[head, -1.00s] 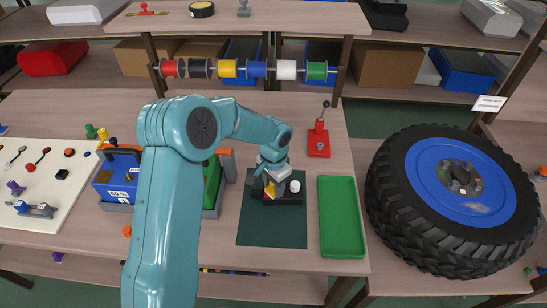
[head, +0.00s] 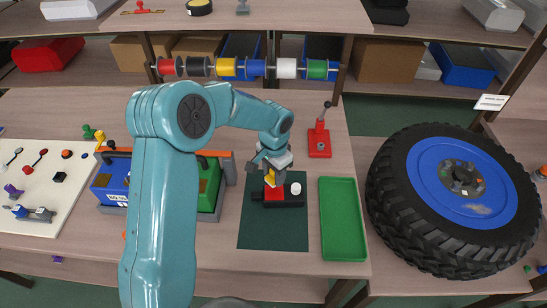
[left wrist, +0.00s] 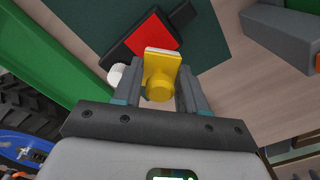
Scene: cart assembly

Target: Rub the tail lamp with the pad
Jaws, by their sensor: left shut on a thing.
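The tail lamp is a black block with a red lens (head: 274,194) and a round white part (head: 296,188) beside it, lying on a dark green mat (head: 272,230). My left gripper (head: 271,172) is over the lamp, shut on a yellow pad (head: 271,180) with a pale face. In the left wrist view the yellow pad (left wrist: 160,82) sits by its knob between the two fingers, and the red lens (left wrist: 150,38) shows just beyond it. I cannot tell whether the pad touches the lens. My right gripper is not in view.
A green tray (head: 343,220) lies right of the mat. A red toggle clamp (head: 319,140) stands behind the tray. Blue and green cases (head: 210,185) in a rack stand left of the mat. A large wheel (head: 455,195) is at the right. Coloured spools hang behind.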

